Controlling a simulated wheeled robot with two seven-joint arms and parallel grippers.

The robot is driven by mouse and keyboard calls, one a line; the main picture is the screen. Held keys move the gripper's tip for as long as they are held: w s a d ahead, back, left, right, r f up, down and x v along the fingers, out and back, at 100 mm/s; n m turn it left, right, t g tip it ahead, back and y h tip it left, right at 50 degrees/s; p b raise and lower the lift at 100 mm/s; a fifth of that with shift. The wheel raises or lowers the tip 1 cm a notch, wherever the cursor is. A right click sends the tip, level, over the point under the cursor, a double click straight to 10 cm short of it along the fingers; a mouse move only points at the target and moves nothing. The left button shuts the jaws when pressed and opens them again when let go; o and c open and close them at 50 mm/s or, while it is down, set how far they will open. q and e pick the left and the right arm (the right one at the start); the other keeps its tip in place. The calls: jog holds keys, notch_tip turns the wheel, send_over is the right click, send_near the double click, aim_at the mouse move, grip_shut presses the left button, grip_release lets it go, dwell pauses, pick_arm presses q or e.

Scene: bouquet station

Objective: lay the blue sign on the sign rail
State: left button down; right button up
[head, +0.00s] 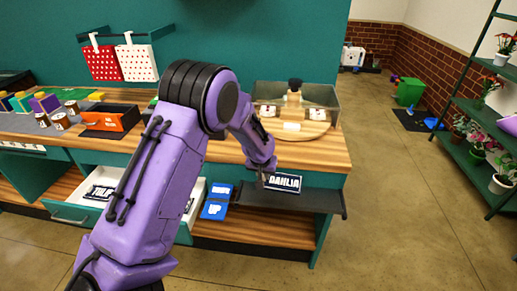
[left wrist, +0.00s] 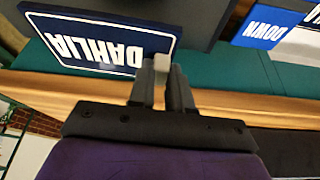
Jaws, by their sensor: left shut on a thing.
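My left gripper (head: 266,168) is shut on a dark blue sign (head: 284,182) with white DAHLIA lettering and a white border. The sign is at the front of the counter, over the dark sign rail (head: 318,200); I cannot tell whether it touches the rail. In the left wrist view, the closed fingers (left wrist: 166,82) are at one edge of the DAHLIA sign (left wrist: 75,42), by a small pale tab. The sign appears upside down there. The fingertips are partly hidden. My right gripper is not in view.
A brighter blue DOWN/UP sign (head: 216,201) is left of the rail. An open white drawer (head: 75,212) holds a dark lettered sign (head: 99,192). On the counter are a glass-walled box (head: 325,96) and an orange-black tray (head: 110,120).

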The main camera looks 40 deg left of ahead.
pick_arm(q)
jog(key=a+f+b, duration=0.1)
jog(key=b, duration=0.1)
jog(key=a+f+b, duration=0.1)
jog(key=f+b, duration=0.1)
jog(key=shift+a+f, duration=0.1)
jog(key=shift+f, duration=0.2)
jog(key=shift+f+b, duration=0.7)
jog(key=shift+b, duration=0.1)
jog(key=shift+w+f+b, duration=0.1)
jog(key=shift+f+b, duration=0.45)
jog(key=shift+f, duration=0.75)
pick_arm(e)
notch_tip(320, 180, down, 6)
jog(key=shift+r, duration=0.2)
pick_arm(q)
jog(key=c, duration=1)
grip_release()
